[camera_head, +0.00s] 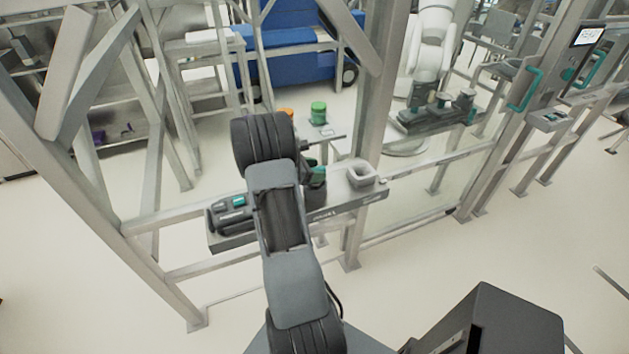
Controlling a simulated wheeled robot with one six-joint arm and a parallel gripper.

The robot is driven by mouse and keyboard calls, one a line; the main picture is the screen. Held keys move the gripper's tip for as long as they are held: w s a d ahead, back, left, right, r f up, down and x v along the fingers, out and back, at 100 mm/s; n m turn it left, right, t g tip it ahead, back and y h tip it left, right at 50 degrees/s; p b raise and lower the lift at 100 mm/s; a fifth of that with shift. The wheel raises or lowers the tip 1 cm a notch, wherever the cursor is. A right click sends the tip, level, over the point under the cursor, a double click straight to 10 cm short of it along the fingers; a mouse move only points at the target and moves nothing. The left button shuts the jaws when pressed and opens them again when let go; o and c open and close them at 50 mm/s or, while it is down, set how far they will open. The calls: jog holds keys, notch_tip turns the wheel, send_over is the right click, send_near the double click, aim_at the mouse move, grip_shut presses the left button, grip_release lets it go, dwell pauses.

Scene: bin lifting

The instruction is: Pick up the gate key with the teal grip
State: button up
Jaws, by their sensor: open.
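A dark piece with a teal-green part (315,178) stands on the grey shelf (340,203), just right of my arm. It may be the gate key, but its shape is too small and partly covered to be sure. My gripper (320,148) is partly hidden behind my dark wrist; it appears open, above and close to this piece. I cannot tell whether they touch. A dark device with small teal patches (238,201) lies on the left end of the shelf.
A grey cup-like holder (361,173) sits on the shelf's right end. Metal posts and rails (375,110) frame the shelf. Behind are a green-lidded container (318,113) and a white robot arm (430,45). A gate with teal handles (524,90) stands right. The front-right floor is partly clear.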

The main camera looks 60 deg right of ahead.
grip_shut()
dwell(0.5)
